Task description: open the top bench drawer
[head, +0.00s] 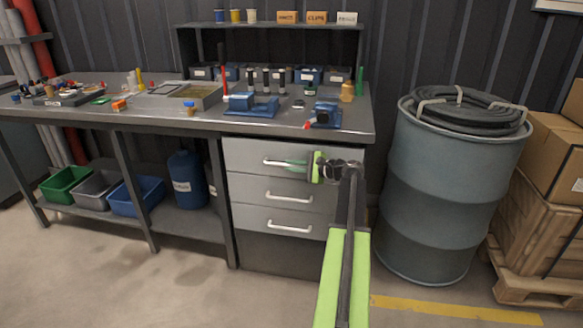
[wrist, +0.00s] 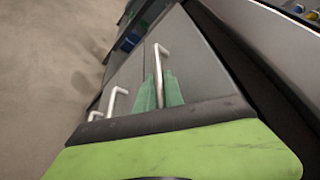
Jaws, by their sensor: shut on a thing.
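The grey top bench drawer (head: 245,155) is under the right end of the workbench, above two more drawers. Its front looks flush with the fronts below, with no clear gap. Its pale metal bar handle (head: 274,162) runs left to right. My gripper (head: 294,164) is at the right part of this handle, its green fingers shut on the bar. In the wrist view, the handle (wrist: 158,58) passes between the two green fingertips of my gripper (wrist: 160,90). The handle's right end is hidden by my gripper.
The middle drawer (head: 245,190) and bottom drawer (head: 248,221) look shut. A blue-grey drum (head: 430,185) with coiled hose stands close to the right of the bench. Small vises and tools lie on the benchtop (head: 210,122). The floor in front of the drawers is clear.

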